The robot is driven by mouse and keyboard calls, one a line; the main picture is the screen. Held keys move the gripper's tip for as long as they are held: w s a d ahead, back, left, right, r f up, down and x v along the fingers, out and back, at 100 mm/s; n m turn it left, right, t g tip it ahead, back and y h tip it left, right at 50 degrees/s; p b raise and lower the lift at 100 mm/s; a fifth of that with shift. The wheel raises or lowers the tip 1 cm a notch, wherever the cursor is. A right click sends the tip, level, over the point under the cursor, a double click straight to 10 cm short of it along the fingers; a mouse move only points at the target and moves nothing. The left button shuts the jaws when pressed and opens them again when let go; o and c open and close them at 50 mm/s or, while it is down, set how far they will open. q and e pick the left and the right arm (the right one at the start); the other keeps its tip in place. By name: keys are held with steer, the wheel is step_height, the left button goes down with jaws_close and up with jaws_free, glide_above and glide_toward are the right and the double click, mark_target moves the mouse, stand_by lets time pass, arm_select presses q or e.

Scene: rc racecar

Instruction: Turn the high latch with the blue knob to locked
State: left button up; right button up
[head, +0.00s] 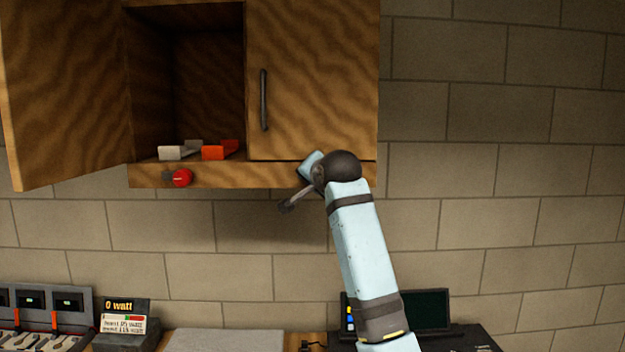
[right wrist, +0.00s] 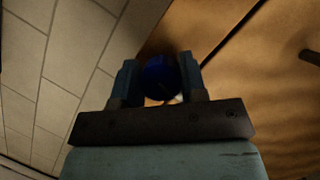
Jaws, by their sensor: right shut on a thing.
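The blue knob (right wrist: 160,80) shows in the right wrist view, between the two fingers of my right gripper (right wrist: 159,68), which is shut on it. In the head view my right arm reaches up to the right part of the cabinet's lower rail (head: 232,175). My wrist hides the blue knob and its latch there, so the latch's angle cannot be told. My left gripper is in neither view.
A red knob (head: 182,178) sits at the rail's left part. The cabinet's left door (head: 62,90) is open; its right door (head: 318,80) with a dark handle (head: 264,100) is shut. A red block (head: 213,153) and a pale block (head: 173,153) lie inside. Equipment stands below.

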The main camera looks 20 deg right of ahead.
steer(key=shift+d+r+n+h, duration=0.1)
steer(key=shift+n+h, duration=0.2)
steer(key=shift+n, duration=0.2)
steer(key=shift+r, duration=0.1)
steer(key=o, duration=0.9)
steer(key=shift+s, duration=0.1)
steer(key=b+v, duration=0.4)
steer(key=v, duration=0.9)
steer(key=shift+s+r, duration=0.25)
